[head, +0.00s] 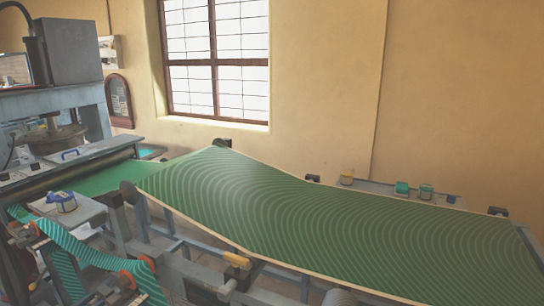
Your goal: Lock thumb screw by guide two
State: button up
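A wide green patterned web (300,205) runs over a grey frame, with dark roller ends (129,192) along its edges. An orange-yellow block (235,259) sits on the near rail of the frame. A teal striped strip (85,253) runs at lower left past small orange-red round parts (25,234) that may be guides or knobs. I cannot tell which part is guide two, nor pick out its thumb screw. My gripper is not in view.
A grey press (80,55) stands at the left. A blue and white item (62,201) sits on a grey ledge beside the strip. Small yellow (346,178) and teal items (402,188) stand behind the web's far edge. A window (217,60) is behind.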

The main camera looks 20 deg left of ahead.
jog(key=shift+s, duration=0.1)
dwell(0.4)
jog(key=shift+s+r+y, duration=0.1)
jog(key=shift+s+y, duration=0.2)
jog(key=s+d+r+m+g+y, duration=0.15)
jog(key=s+d+g+y, duration=0.3)
jog(key=s, duration=0.55)
jog(key=s+d+r+m+g+y, duration=0.1)
jog(key=d+r+m+g+y, duration=0.15)
jog(key=d+r, duration=0.4)
jog(key=shift+g+y, duration=0.4)
jog(key=x, duration=1.7)
jog(key=shift+f, duration=0.15)
jog(key=shift+s, duration=0.1)
grip_shut()
